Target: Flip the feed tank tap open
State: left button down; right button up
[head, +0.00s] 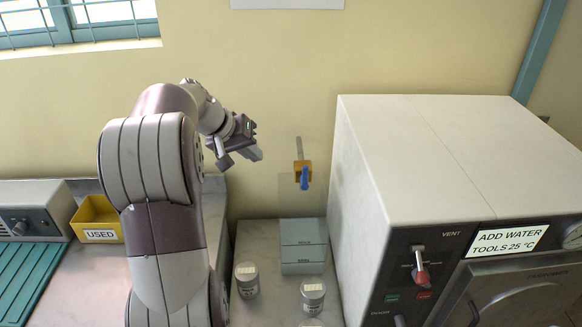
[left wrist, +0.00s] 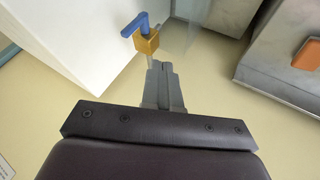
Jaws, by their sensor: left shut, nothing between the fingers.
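The feed tank tap has a brass body (head: 300,166) with a blue lever (head: 304,181) that hangs down in front of it in the head view. The brass body (left wrist: 147,43) and the bent blue lever (left wrist: 136,23) also show in the left wrist view, just beyond the fingertips. The clear feed tank (head: 302,232) stands below the tap. My left gripper (head: 257,153) is left of the tap and a little higher in the head view. Its fingers (left wrist: 160,68) are shut and empty, seemingly apart from the tap. My right gripper is not in view.
Several lidded jars, one at the left (head: 246,279) and one at the right (head: 312,294), stand before the tank. A yellow "USED" bin (head: 97,215) sits at the left.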

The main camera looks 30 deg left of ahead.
aim_at(305, 175)
pick_arm(q)
jog(key=shift+w+d, duration=0.1)
jog(key=shift+d, duration=0.1)
jog(key=w+d+f, duration=0.5)
jog(key=w+f, duration=0.2)
jog(key=f, duration=0.1)
jog(key=shift+w+d, duration=0.15)
jog(key=shift+w, duration=0.2)
